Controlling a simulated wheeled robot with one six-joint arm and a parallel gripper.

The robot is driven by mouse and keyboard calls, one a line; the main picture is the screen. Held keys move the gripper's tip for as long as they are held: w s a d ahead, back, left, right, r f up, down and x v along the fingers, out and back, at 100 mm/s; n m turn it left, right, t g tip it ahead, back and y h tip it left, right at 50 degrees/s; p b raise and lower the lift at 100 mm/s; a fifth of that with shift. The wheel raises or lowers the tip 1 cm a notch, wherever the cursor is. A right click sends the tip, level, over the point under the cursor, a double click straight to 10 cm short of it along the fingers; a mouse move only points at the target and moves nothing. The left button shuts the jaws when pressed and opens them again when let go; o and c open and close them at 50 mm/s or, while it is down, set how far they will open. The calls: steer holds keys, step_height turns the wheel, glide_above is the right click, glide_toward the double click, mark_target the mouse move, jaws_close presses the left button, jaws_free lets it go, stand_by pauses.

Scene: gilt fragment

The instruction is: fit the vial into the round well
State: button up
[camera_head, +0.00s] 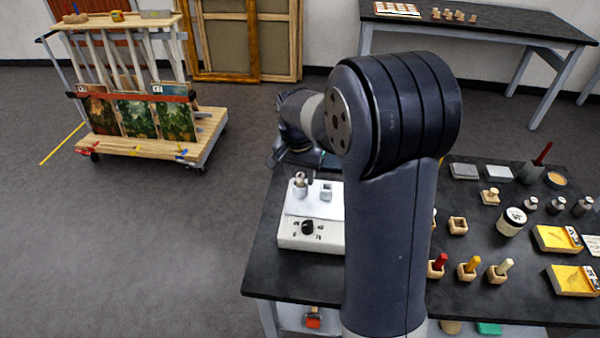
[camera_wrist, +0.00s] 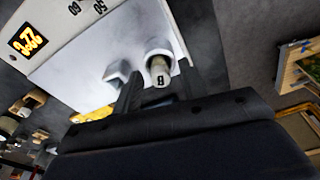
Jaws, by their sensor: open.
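The vial (camera_wrist: 160,72) is small and pale with a dark mark. In the wrist view its lower part is hidden in or behind the white round well (camera_wrist: 158,50); I cannot tell how deep it sits. In the head view the vial (camera_head: 300,178) looks upright at the round well (camera_head: 299,190). My gripper (camera_wrist: 158,85) is open, with one dark finger on each side of the vial. I cannot tell whether either finger touches it. In the head view my gripper (camera_head: 309,173) is just over the white device, partly hidden by my arm.
The white device (camera_head: 311,232) has a black knob and a lit display (camera_wrist: 27,40). A squarish well (camera_head: 326,191) stands right of the round one. The black table (camera_head: 270,270) holds wooden blocks (camera_head: 467,268), jars (camera_head: 511,221) and yellow packets (camera_head: 557,239) at right.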

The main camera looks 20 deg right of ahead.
mark_target(301, 174)
step_height(301, 174, up, 12)
steer(key=s, duration=0.1)
steer(key=shift+a, duration=0.4)
steer(key=shift+s+r, duration=0.1)
steer(key=f, duration=0.8)
steer(key=w+f, duration=0.1)
steer(key=f, duration=0.3)
steer(key=shift+w+d, duration=0.1)
steer(key=shift+d, duration=0.3)
step_height(301, 174, up, 3)
steer(key=shift+f, duration=0.1)
steer(key=shift+r, duration=0.45)
